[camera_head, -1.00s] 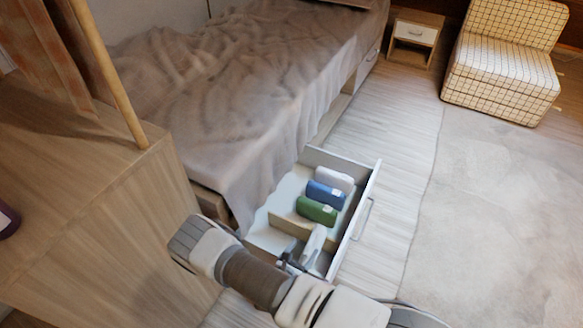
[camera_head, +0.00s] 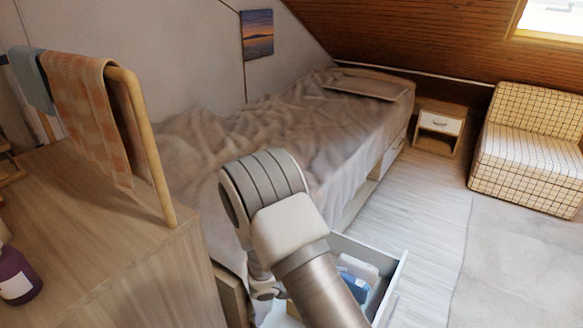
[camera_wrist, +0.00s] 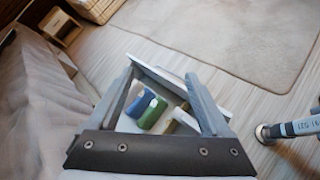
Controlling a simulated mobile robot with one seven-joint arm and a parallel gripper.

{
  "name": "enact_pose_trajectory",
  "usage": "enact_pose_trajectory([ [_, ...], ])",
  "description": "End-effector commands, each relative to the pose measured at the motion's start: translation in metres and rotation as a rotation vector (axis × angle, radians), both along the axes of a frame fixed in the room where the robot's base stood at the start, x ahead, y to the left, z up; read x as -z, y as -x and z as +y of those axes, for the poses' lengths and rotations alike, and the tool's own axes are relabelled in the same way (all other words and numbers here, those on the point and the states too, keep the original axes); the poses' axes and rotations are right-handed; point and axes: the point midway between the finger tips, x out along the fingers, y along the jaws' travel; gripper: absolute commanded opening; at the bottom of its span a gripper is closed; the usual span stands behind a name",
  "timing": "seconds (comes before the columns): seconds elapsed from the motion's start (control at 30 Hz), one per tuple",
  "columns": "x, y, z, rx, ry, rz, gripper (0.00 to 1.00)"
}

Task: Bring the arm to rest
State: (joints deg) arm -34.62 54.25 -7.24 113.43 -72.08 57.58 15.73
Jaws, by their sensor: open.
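My gripper (camera_wrist: 160,88) shows in the wrist view with its two fingers spread wide and nothing held between them. Beyond the fingers, lower down, is the open drawer (camera_wrist: 165,76) with a blue roll (camera_wrist: 139,105), a green roll (camera_wrist: 153,112) and a pale item in it. In the head view my arm is bent up in front of the bed and hides much of the drawer (camera_head: 391,291). Only part of the blue roll (camera_head: 353,286) and a whitish roll (camera_head: 358,267) show there. The gripper itself is hidden in the head view.
The bed (camera_head: 330,135) stands behind my arm. A wooden cabinet (camera_head: 110,240) with a towel rail and a purple bottle (camera_head: 17,275) is at the left. A nightstand (camera_head: 437,128) and a checked chair (camera_head: 530,150) stand at the back right. The rug (camera_head: 520,260) is clear.

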Motion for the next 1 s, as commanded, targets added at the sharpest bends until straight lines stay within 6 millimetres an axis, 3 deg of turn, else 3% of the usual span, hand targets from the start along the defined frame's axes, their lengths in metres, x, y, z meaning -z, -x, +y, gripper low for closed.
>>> enact_pose_trajectory([
  [0.1,-0.039,0.007,-0.011,0.125,-0.09,-0.054,0.82],
  [0.4,-0.121,0.039,-0.033,0.404,-0.324,-0.173,0.82],
  [0.7,-0.188,0.084,-0.045,0.64,-0.581,-0.3,0.82],
  [1.0,-0.242,0.133,-0.045,0.82,-0.857,-0.442,0.82],
])
